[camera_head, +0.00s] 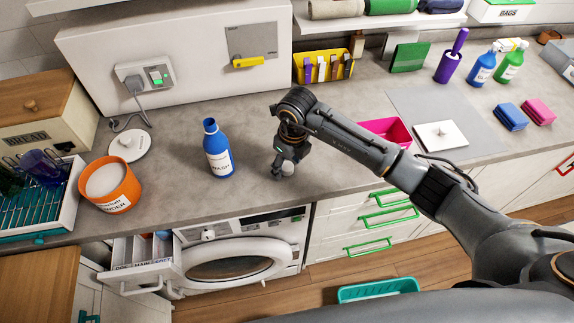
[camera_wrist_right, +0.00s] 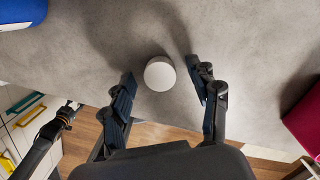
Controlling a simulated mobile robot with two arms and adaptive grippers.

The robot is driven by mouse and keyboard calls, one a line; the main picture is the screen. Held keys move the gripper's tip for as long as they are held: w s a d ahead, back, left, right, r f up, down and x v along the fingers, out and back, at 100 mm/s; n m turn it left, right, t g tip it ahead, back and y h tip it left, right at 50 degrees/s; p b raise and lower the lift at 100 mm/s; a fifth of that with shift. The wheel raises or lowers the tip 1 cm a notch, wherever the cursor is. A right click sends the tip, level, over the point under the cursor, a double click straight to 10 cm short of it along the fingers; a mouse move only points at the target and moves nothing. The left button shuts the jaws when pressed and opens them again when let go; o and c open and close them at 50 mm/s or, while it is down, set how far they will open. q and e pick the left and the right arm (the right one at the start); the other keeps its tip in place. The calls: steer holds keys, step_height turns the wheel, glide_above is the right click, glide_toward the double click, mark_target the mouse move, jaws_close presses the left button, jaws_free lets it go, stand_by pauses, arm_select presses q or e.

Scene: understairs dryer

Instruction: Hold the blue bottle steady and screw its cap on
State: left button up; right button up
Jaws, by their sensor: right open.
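The blue bottle (camera_head: 218,150) stands upright and uncapped on the grey counter, left of my right gripper. Its side also shows at the upper left corner of the right wrist view (camera_wrist_right: 22,12). A small white cap (camera_head: 287,169) lies on the counter under my right gripper (camera_head: 281,166). In the right wrist view the round cap (camera_wrist_right: 159,73) sits just beyond and between the open fingers (camera_wrist_right: 162,88), with counter showing on both sides of it.
An orange powder tub (camera_head: 108,184) and its white lid (camera_head: 127,144) are on the left. A pink bin (camera_head: 386,131) stands to the right, near a white square (camera_head: 440,135). The washer's drawer (camera_head: 145,258) is open below the counter's front edge. Counter around the bottle is clear.

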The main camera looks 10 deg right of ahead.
steer(key=shift+c, duration=0.5)
steer(key=c, duration=0.7)
steer(key=shift+r, duration=0.1)
steer(key=shift+r, duration=0.55)
steer(key=s+d+r+b, duration=0.2)
steer(key=s+r+b, duration=0.3)
steer(key=s+r, duration=0.6)
steer(key=shift+s+r, duration=0.4)
steer(key=shift+s, duration=1.1)
